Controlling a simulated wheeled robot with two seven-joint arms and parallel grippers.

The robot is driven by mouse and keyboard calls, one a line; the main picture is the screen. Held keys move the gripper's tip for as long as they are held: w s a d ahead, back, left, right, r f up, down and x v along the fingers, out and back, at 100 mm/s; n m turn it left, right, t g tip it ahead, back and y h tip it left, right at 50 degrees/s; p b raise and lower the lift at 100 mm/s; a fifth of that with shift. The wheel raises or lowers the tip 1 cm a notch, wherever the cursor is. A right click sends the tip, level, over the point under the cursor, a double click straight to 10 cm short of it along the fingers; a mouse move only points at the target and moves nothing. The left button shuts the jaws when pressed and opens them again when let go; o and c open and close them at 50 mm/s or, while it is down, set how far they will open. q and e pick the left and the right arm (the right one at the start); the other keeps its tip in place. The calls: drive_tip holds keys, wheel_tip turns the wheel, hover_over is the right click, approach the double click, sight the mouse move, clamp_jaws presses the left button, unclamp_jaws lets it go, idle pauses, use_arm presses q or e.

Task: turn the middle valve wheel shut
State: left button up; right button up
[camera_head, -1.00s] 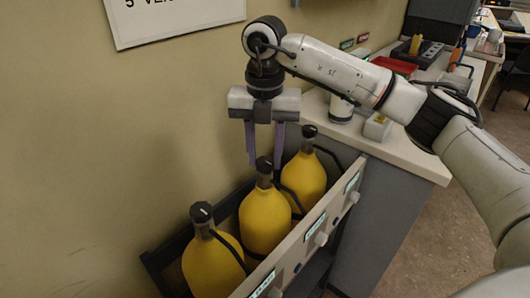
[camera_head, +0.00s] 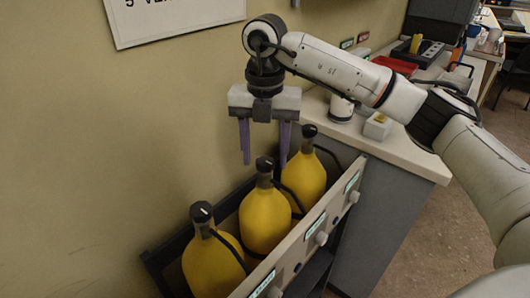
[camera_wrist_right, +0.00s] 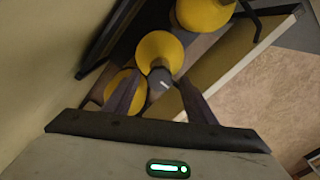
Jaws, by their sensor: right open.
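Three yellow cylinders stand in a row in a grey rack, each with a dark valve wheel on its neck. The middle valve wheel (camera_head: 264,163) tops the middle cylinder (camera_head: 265,220). My right gripper (camera_head: 265,165) points down over it, open, with one finger on each side in the picture. In the right wrist view the dark wheel (camera_wrist_right: 160,79), with a pale mark on top, shows between the two fingers (camera_wrist_right: 160,97). I see no clear contact, and the height gap is hard to judge. My left gripper is out of view.
The near valve wheel (camera_head: 201,211) and far valve wheel (camera_head: 309,131) stand close on either side. Black hoses run to the rack's front panel (camera_head: 300,250), which carries knobs. A wall is behind; a pale counter (camera_head: 420,165) stands at the right.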

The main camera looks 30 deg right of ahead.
sight(265, 161)
wheel_tip(265, 161, up, 10)
drive_tip(key=shift+p, duration=0.35)
drive_tip(key=shift+r, duration=0.1)
idle(0.3)
